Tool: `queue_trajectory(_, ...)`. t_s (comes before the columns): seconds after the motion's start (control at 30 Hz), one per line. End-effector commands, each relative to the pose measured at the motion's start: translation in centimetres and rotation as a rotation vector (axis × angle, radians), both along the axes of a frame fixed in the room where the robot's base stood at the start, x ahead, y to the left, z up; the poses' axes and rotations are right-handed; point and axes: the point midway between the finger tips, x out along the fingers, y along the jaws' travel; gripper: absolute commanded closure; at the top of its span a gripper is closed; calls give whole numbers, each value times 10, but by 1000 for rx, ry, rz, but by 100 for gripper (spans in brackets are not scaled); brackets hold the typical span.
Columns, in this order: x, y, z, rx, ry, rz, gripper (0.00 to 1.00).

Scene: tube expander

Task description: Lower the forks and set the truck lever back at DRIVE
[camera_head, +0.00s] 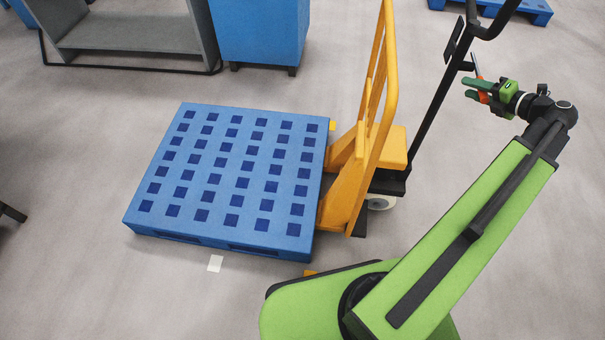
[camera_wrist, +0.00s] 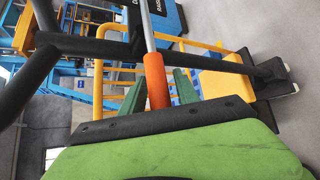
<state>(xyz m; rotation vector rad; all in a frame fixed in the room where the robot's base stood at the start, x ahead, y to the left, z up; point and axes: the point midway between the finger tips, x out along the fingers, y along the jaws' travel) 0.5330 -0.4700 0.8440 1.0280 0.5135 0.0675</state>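The yellow pallet truck (camera_head: 345,180) stands right of centre, with its dark tiller (camera_head: 440,95) rising to the upper right. A blue pallet (camera_head: 228,170) sits at its fork end and hides the forks; I cannot tell their height. The truck lever has an orange grip (camera_wrist: 157,80) on a grey rod, beside the black tiller bars in the wrist view. My gripper (camera_head: 468,90) is at the tiller head. Its green fingers (camera_wrist: 160,90) stand apart, one on each side of the orange grip; firm contact is not visible. The lever's position marks cannot be read.
A grey shelf unit (camera_head: 130,35) and a blue cabinet (camera_head: 258,35) stand behind the pallet. Another blue pallet (camera_head: 500,8) lies at the top right. The floor to the left is mostly clear.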

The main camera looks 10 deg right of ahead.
Motion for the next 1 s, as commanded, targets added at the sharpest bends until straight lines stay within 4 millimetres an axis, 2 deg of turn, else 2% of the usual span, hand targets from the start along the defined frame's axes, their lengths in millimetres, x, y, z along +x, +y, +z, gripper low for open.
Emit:
queue_trajectory(0.37,-1,0,2,-1,-2,0,57)
queue_trajectory(1.0,-45,-16,22,0,-2,-1,57)
